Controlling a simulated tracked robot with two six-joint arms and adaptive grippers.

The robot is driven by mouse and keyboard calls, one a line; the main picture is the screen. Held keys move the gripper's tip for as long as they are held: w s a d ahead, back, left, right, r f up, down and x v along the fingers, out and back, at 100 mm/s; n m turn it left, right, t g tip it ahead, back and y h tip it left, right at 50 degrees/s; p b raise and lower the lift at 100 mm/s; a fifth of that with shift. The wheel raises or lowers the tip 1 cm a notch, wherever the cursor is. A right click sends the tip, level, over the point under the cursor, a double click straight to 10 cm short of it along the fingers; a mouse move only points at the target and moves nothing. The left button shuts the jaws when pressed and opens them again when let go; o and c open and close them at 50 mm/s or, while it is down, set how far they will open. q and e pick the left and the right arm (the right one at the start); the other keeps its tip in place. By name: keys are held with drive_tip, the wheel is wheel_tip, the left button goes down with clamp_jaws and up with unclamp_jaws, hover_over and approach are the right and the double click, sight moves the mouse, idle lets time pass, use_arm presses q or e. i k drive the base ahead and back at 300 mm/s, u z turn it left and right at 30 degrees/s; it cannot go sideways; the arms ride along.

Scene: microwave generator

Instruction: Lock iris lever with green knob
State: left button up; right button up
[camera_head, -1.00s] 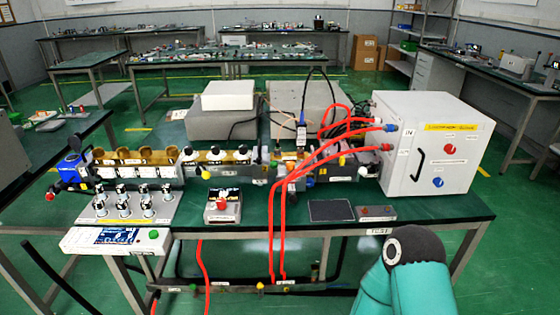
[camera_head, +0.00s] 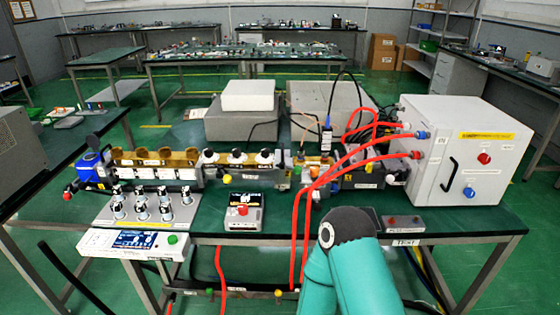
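The microwave generator assembly (camera_head: 190,159) runs along the back of the green-topped bench (camera_head: 300,220). It carries brass sections, white knobs and small coloured knobs. A yellow knob (camera_head: 227,179) shows at its middle. A green button (camera_head: 172,239) is on the display panel (camera_head: 130,242) at the bench's front left. I cannot clearly pick out the iris lever or its green knob at this size. One teal arm of mine, with a dark rounded joint, rises from the lower right in front of the bench. Neither gripper shows.
A large white box (camera_head: 470,150) stands at the bench's right, with red hoses (camera_head: 345,165) running from it across the assembly and down. A small box with a red button (camera_head: 243,211) lies in front of the assembly. Bare bench top lies beside it.

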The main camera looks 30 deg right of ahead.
sight(298, 170)
drive_tip(key=u, duration=0.1)
drive_tip(key=i, duration=0.9)
drive_tip(key=z, duration=0.75)
